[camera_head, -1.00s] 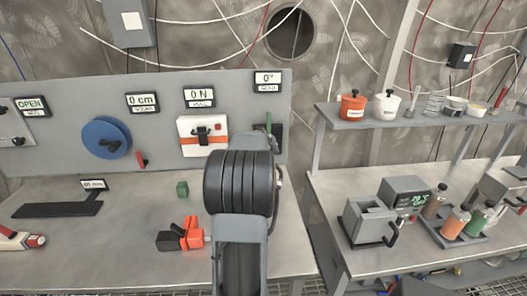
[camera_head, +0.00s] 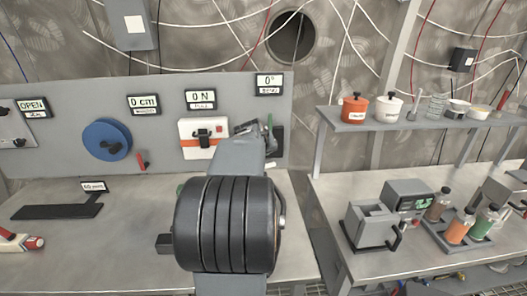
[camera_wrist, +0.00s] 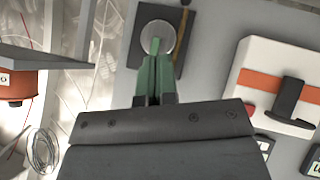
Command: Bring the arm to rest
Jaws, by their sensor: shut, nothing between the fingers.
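My arm (camera_head: 238,160) reaches forward over the bench, with its dark ribbed joint low in the middle of the head view. My gripper (camera_wrist: 156,100) is shut and empty. In the head view its dark end (camera_head: 252,127) is by the right end of the panel. The lever also shows in the head view (camera_head: 270,124), under the 0° display (camera_head: 269,84).
A white box with an orange band (camera_head: 200,150) is beside the lever, with a blue wheel (camera_head: 106,139) further left. A shelf (camera_head: 350,123) with pots is at the right.

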